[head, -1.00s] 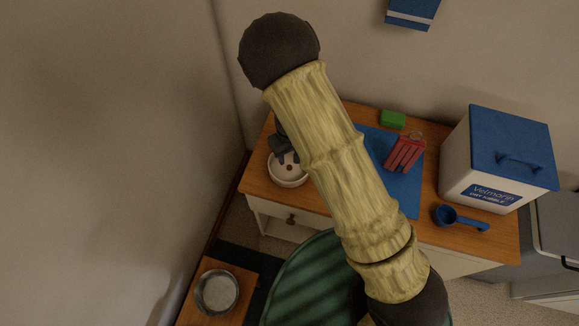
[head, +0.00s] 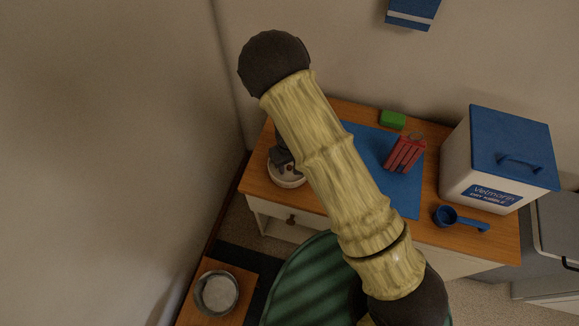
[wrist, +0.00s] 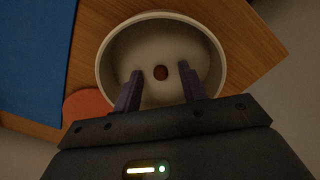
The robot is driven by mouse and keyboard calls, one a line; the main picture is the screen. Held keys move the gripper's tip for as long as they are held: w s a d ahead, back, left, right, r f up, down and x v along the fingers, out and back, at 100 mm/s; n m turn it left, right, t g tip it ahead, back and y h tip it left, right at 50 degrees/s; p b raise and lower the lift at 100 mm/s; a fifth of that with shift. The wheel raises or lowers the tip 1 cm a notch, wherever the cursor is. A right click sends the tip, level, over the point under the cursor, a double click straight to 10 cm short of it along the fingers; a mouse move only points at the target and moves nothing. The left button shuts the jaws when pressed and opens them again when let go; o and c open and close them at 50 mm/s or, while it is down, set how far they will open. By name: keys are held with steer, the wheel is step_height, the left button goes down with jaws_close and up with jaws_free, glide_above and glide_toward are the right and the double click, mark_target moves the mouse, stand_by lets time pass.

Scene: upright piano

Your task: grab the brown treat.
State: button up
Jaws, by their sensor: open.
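The brown treat (wrist: 161,73) is a small round piece at the bottom of a white bowl (wrist: 113,52). In the wrist view my gripper (wrist: 158,76) is open, with its two fingers reaching over the bowl's near rim on either side of the treat. The treat appears between the fingertips; how far above it they are I cannot tell. In the head view the bowl (head: 287,182) stands at the left end of the wooden top, and my gripper (head: 283,160) is over it, partly hidden by my arm.
A blue mat (head: 398,190) lies right of the bowl with a red ribbed object (head: 405,153) on it. A green block (head: 393,120), a blue scoop (head: 447,215) and a white bin with a blue lid (head: 500,150) are farther right. A metal bowl (head: 217,292) sits lower left.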

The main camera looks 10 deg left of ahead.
mark_target(290, 166)
jaws_close()
stand_by(0.3)
step_height(290, 166, up, 10)
steer(key=shift+p, duration=0.45)
stand_by(0.5)
